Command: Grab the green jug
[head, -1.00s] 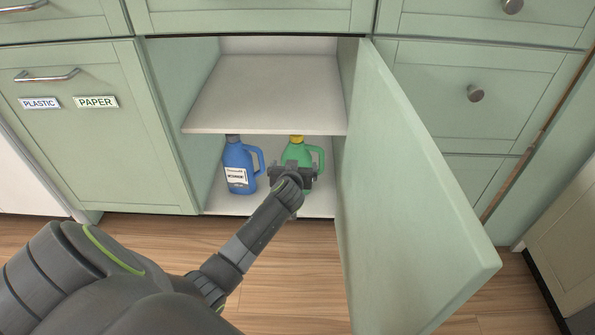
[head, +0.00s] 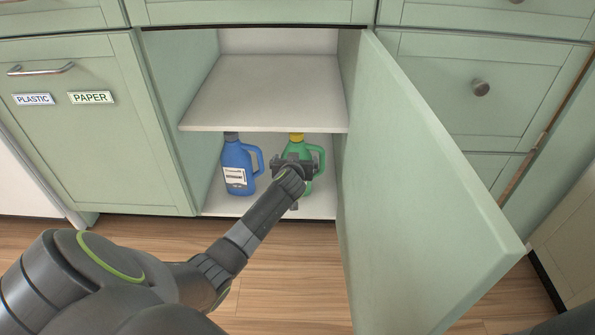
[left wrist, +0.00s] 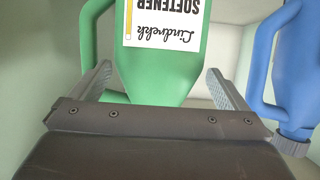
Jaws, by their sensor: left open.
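The green jug (head: 299,150) stands upright on the cabinet floor, with a yellow cap and its handle on the right. In the left wrist view the green jug (left wrist: 163,72) appears upside down with a white softener label. My left gripper (head: 293,163) is in front of the jug and hides part of its body. In the left wrist view my open left gripper (left wrist: 162,85) has one finger on each side of the jug's narrowing upper part. The left finger overlaps the handle side. I cannot tell whether either finger touches the jug. My right gripper is out of view.
A blue jug (head: 236,163) stands left of the green one; it also shows in the left wrist view (left wrist: 297,75). A shelf (head: 265,95) is above both jugs. The open cabinet door (head: 420,190) stands close on the right. The cabinet's left wall is left of the blue jug.

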